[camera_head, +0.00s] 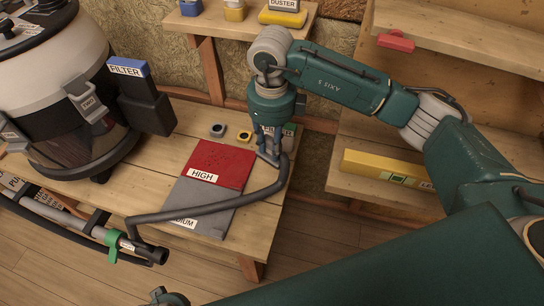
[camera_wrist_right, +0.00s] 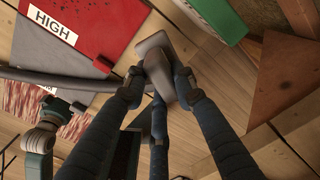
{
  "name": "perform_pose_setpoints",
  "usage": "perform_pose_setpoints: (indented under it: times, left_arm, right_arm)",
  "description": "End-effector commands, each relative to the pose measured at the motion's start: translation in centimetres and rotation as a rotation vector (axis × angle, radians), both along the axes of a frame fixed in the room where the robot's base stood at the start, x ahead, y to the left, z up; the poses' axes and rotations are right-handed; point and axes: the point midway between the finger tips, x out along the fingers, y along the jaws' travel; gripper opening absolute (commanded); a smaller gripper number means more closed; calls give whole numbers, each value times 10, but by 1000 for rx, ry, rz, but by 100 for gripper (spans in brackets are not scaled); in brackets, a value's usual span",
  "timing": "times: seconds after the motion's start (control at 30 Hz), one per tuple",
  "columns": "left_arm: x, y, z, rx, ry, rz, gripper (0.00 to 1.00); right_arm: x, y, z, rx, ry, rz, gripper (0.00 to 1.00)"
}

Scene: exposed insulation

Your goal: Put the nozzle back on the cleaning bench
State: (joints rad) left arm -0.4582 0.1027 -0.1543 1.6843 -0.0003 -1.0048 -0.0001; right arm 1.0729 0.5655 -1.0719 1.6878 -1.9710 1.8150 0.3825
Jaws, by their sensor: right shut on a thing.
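My right gripper (camera_head: 268,152) is shut on a small grey nozzle (camera_wrist_right: 155,55), low over the back right part of the wooden cleaning bench (camera_head: 255,225). The fingers hide part of the nozzle. A dark grey hose (camera_head: 215,208) runs from beside the nozzle across the bench and past its left edge. In the right wrist view the nozzle sits between the fingertips, over bare wood; whether it touches the bench I cannot tell. Teal and grey parts, possibly of my left arm, show at the bottom of the head view and left of the wrist view; its fingers cannot be made out.
A red HIGH panel (camera_head: 215,162) and a grey MEDIUM panel (camera_head: 190,203) lie on the bench. A large vacuum with a FILTER box (camera_head: 140,95) stands at left. A yellow level (camera_head: 375,168) lies on the right shelf.

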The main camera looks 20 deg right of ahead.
Motion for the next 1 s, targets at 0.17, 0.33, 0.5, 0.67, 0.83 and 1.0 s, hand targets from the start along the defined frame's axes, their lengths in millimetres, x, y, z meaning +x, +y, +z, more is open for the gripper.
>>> perform_pose_setpoints:
  times: [0.17,0.33,0.5,0.67,0.83,1.0]
  left_arm:
    - [7,-1,8,-3,-15,1,0]
    - [7,-1,11,-2,-11,1,0]
    - [6,-2,21,-3,-11,3,0]
    - [6,-2,25,-4,-15,2,0]
    - [4,-1,21,-2,-8,3,0]
    - [7,-1,28,-2,-11,3,0]
  right_arm:
    - [0,0,-11,-1,-1,0,1]
    - [-1,0,-35,-2,3,-1,1]
    - [2,-1,-57,0,0,-1,1]
    - [3,-1,-57,-1,-3,0,1]
    - [3,-2,-59,-1,-3,0,1]
    - [3,-2,-60,-1,-2,0,34]
